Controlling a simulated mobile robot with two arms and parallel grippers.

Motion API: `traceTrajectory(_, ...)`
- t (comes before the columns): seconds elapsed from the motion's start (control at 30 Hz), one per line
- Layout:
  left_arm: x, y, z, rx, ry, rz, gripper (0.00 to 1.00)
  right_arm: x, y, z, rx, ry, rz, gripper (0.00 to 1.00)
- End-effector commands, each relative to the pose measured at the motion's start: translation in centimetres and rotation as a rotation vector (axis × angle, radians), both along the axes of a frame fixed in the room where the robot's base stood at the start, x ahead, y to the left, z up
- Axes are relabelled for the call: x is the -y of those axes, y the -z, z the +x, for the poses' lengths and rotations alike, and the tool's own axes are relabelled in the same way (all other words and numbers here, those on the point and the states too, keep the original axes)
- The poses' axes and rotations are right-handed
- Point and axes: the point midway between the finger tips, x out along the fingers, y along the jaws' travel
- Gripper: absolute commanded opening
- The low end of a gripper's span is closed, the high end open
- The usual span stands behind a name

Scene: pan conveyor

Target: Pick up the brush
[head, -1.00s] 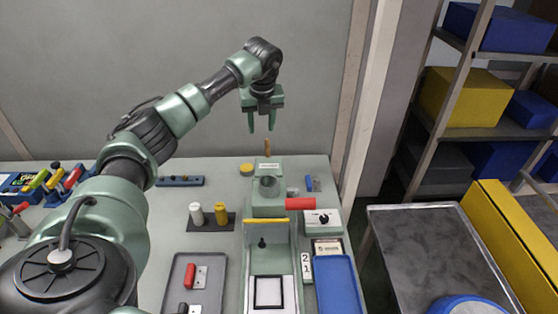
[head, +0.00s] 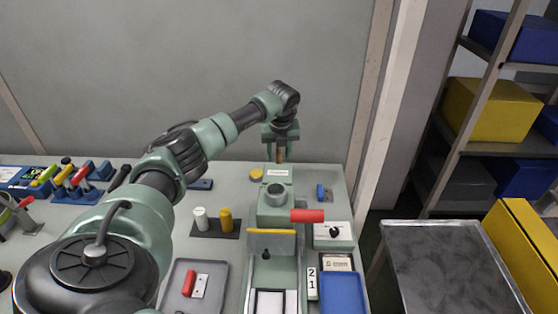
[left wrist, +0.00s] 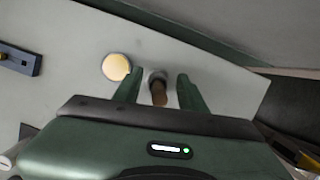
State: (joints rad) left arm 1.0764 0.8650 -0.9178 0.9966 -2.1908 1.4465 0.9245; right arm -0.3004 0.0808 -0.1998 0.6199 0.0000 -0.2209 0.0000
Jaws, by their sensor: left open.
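The brush (head: 281,157) stands upright behind the green machine at the back of the bench; its brown handle shows. My left gripper (head: 280,150) is open and points down, with one finger on each side of the handle. In the left wrist view the brush handle (left wrist: 159,95) lies between the two open green fingers, apart from both. The lower part of the brush is mostly hidden. My right gripper is not in view.
A yellow round piece (head: 257,174) lies close left of the brush; it also shows in the left wrist view (left wrist: 116,67). The green machine (head: 274,205) with a red handle (head: 307,215) stands in front. A small blue item (head: 321,192) is to the right.

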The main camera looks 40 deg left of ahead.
Motion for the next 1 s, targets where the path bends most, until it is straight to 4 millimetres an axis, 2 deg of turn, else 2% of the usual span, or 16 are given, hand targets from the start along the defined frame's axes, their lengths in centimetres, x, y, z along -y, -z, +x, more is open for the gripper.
traceTrajectory(0.17,0.0,0.1,0.0,0.0,0.0,0.0,0.41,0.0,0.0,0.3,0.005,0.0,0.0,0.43)
traceTrajectory(0.2,0.0,0.1,0.0,0.0,0.0,0.0,0.36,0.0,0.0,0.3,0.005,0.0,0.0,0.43)
traceTrajectory(0.33,0.0,0.1,0.0,0.0,0.0,0.0,0.0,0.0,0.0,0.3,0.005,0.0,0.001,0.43)
traceTrajectory(0.77,0.0,-0.3,0.0,0.0,0.0,0.0,0.0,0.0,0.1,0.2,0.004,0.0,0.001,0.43)
traceTrajectory(0.87,0.0,-1.1,0.0,0.002,-0.001,0.0,0.0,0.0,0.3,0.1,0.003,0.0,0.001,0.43)
traceTrajectory(1.0,-0.1,-3.0,0.1,0.004,0.0,0.0,0.0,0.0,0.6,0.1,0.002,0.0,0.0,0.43)
